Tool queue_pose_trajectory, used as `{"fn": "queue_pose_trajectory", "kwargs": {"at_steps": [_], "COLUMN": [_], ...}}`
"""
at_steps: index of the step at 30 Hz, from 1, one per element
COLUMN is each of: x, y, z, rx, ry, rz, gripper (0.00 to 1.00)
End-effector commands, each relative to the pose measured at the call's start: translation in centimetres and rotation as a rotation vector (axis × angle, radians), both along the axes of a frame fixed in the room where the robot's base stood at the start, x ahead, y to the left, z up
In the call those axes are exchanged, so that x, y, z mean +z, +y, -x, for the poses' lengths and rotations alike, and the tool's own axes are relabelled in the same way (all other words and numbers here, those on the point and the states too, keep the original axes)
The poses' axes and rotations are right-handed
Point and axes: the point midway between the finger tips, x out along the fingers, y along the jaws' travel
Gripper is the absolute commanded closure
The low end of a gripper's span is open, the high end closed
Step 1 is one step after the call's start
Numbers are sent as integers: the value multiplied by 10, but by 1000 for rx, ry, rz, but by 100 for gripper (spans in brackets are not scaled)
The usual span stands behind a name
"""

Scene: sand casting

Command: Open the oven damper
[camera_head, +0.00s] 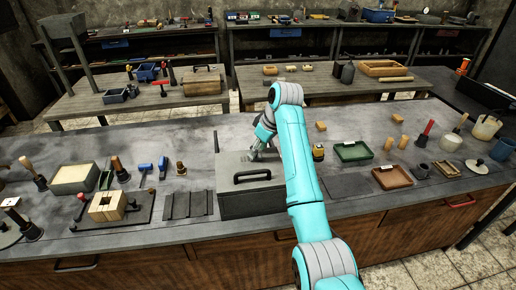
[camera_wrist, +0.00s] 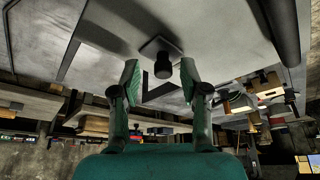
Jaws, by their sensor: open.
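The oven is a grey box (camera_head: 240,165) on the near workbench, with a black handle on its front. In the wrist view a dark round knob (camera_wrist: 163,64) stands on a small square plate on the pale grey top surface; it looks like the damper. My gripper (camera_wrist: 161,76) is open, with one green-padded finger on each side of the knob. The knob appears between or just beyond the fingertips, and I see no contact. In the head view my gripper (camera_head: 258,152) is over the oven's top, and my arm and gripper hide the knob.
A green tray (camera_head: 352,151) and a brown tray (camera_head: 392,178) lie right of the oven. A thin dark post (camera_head: 216,142) stands by the oven's back left corner.

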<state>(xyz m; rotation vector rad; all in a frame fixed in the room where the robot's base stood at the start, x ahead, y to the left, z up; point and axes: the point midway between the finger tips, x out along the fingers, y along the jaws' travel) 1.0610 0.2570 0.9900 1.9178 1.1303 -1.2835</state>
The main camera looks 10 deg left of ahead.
Motion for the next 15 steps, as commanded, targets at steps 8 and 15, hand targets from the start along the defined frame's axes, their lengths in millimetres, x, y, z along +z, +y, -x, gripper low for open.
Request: {"fn": "queue_pose_trajectory", "kwargs": {"at_steps": [8,15], "x": [34,62], "y": [-12,-24], "z": [6,11], "rx": [-1,-3], "ry": [-4,-1], "rz": [-1,0], "gripper": [55,55]}}
